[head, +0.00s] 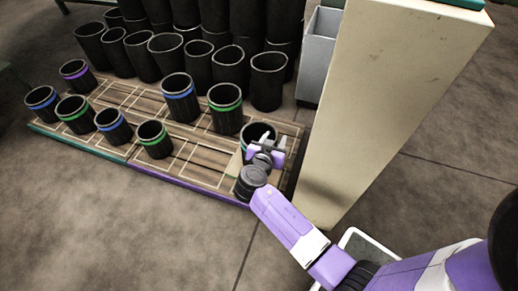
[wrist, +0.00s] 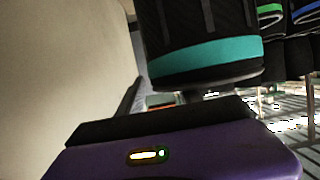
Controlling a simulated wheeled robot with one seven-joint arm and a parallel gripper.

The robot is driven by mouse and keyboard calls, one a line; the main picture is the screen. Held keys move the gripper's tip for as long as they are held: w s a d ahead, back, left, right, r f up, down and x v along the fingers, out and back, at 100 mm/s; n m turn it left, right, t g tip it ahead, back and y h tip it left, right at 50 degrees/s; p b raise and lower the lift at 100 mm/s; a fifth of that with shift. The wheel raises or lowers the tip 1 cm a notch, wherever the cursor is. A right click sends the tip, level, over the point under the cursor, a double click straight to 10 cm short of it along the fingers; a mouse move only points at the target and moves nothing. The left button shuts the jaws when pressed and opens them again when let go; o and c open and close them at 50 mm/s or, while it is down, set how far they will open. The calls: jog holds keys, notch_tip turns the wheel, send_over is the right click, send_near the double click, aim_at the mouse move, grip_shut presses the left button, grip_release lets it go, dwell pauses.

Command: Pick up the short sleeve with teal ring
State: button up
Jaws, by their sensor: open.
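The black sleeve with a teal ring (head: 247,134) stands at the right end of the wooden slatted pallet in the head view, partly hidden by my gripper. Its teal ring and dark ribbed wall fill the upper middle of the wrist view (wrist: 205,55). My gripper (head: 267,147) is open, right in front of this sleeve in the head view. In the wrist view a purple and black part of my gripper lies across the bottom, just below the sleeve. Whether the fingers straddle the sleeve's wall or touch it, I cannot tell.
Taller sleeves with a blue ring (head: 180,97) and a green ring (head: 225,109) stand left of it. Several shorter ringed sleeves stand farther left. Plain black sleeves (head: 268,81) crowd behind. A beige block (head: 385,90) rises close on the right. Open floor lies in front.

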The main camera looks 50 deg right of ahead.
grip_shut()
jog(key=shift+s, duration=0.1)
dwell(1.2)
